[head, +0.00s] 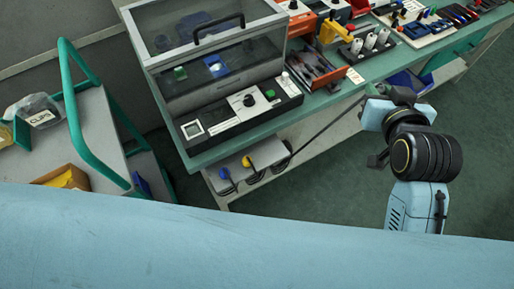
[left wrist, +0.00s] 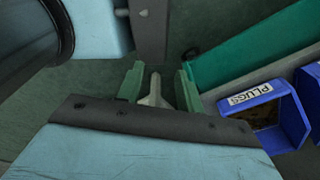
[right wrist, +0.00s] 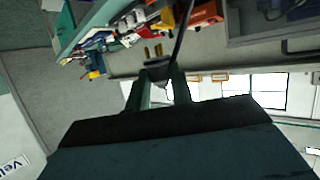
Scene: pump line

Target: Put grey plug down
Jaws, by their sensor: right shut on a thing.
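In the head view my right gripper (head: 374,91) is up at the front of the green bench, right of the drawer. In the right wrist view its green fingers (right wrist: 160,80) are shut on a dark grey plug (right wrist: 157,68) with two brass prongs. A black cable (head: 335,120) runs from the plug down to the lower shelf; the plug itself is too small to make out in the head view. My left gripper (left wrist: 158,82) shows only in its wrist view, fingers apart. A pale grey tapered piece (left wrist: 153,93) shows between them; I cannot tell what it is.
A blue plug (head: 224,173) and a yellow plug (head: 247,162) sit on the lower shelf (head: 230,194). A clear-lidded test box (head: 212,35) stands on the bench (head: 199,158). A blue PLUGS bin (left wrist: 290,133) is near my left gripper. A trolley (head: 95,130) stands left.

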